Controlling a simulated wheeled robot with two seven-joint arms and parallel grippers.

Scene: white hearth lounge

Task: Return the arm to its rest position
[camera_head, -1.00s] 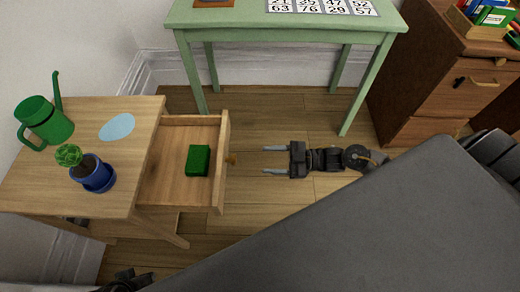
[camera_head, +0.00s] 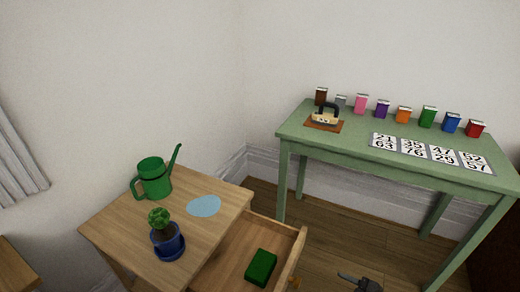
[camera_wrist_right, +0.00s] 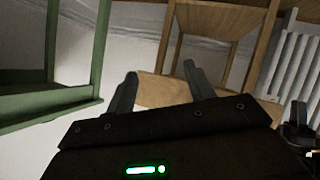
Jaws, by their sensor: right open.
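My right gripper (camera_wrist_right: 158,80) is open and empty in the right wrist view, its two fingers apart with nothing between them. In the head view only a small part of it (camera_head: 358,284) shows at the bottom edge, to the right of the open drawer (camera_head: 232,258). It appears apart from the drawer front. The rest of my right arm is below the head picture. My left gripper is not in the head view.
A wooden side table (camera_head: 118,228) holds a green watering can (camera_head: 154,180), a potted plant (camera_head: 166,240) and a light blue disc (camera_head: 204,205). A green box (camera_head: 261,267) lies in its drawer. A green table (camera_head: 350,151) with number cards and several coloured boxes stands right.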

